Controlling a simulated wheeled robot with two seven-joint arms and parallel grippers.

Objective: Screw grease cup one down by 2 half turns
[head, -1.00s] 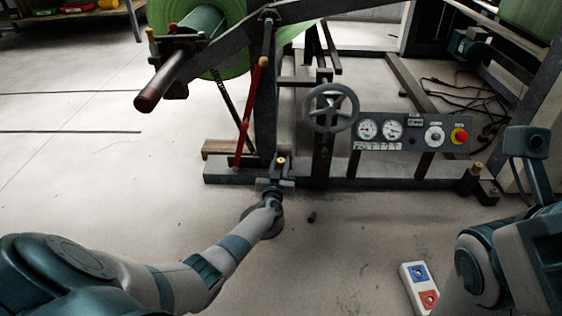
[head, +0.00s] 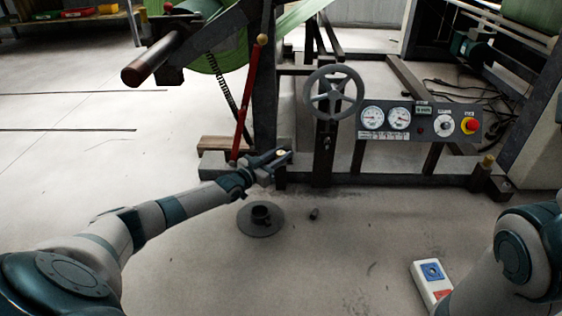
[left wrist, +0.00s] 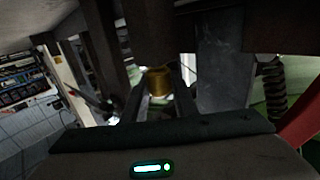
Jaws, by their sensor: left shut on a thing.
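Grease cup one is a small brass cup (left wrist: 158,82) on the machine's base beam, below the red lever. In the left wrist view it sits between the two dark fingers of my left gripper (left wrist: 160,105). In the head view the left gripper (head: 276,159) reaches in from the left, level with the beam, and is shut on the cup. The fingers mostly hide the cup there. A second brass-topped cup (head: 488,160) stands at the right end of the beam. My right forearm shows at the right edge; its gripper is out of view.
A red lever (head: 246,100) rises just behind the left gripper. A handwheel (head: 333,92) and a gauge panel (head: 418,122) stand to the right. A dark round disc (head: 261,220) and a small dark piece (head: 314,214) lie on the floor. A white control box (head: 432,284) lies front right.

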